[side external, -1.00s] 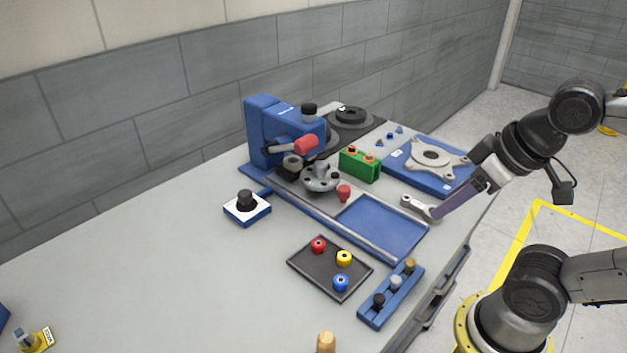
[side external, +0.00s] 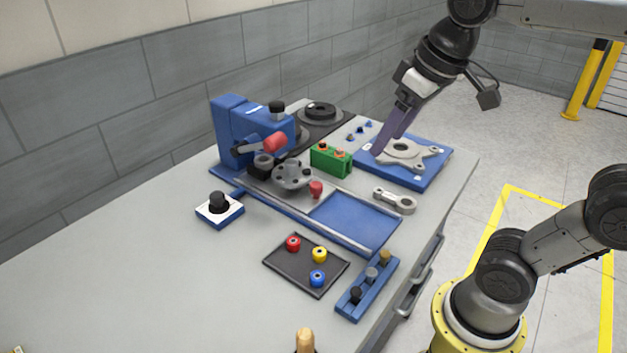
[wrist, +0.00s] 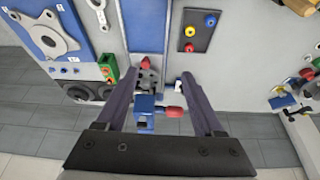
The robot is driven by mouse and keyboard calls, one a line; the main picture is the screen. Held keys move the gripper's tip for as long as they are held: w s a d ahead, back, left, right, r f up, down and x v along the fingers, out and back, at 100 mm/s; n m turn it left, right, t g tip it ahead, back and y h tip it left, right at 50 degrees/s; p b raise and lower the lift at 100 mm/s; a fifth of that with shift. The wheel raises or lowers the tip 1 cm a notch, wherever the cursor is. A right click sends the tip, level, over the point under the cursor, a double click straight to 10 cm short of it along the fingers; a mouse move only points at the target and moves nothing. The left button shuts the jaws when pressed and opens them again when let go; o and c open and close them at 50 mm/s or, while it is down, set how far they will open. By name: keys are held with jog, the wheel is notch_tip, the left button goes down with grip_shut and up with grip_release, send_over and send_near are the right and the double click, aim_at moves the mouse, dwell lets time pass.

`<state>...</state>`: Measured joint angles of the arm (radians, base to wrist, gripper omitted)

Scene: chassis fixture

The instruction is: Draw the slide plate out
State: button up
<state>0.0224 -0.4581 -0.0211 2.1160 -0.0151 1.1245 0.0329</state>
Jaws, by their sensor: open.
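The grey slide plate (side external: 262,187) sits in the blue-floored fixture track (side external: 352,221), at the end under the blue housing (side external: 231,130). It carries a round grey hub (side external: 292,174) and a red knob (side external: 316,188) on the side facing the bare blue floor. The knob also shows in the wrist view (wrist: 146,62), between the fingers. My gripper (side external: 388,150) is open and empty, in the air around the blue plate with the grey bracket, apart from the knob. The wrist view shows both fingers (wrist: 158,80) spread; they partly hide the fixture.
A green block (side external: 330,158) stands beside the track. A grey link (side external: 395,200) lies near the blue bracket plate (side external: 425,180). A dark tray with coloured knobs (side external: 300,277) and a blue peg rack (side external: 362,296) lie in front. The left bench is mostly clear.

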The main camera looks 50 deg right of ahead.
jog(key=w+d+g, duration=0.2)
jog(key=w, duration=1)
jog(key=m+g, duration=0.1)
jog(key=g, duration=0.1)
send_near(316, 184)
jog(key=f, duration=0.9)
jog(key=shift+w+d, duration=0.1)
jog(key=shift+w, duration=0.1)
grip_shut()
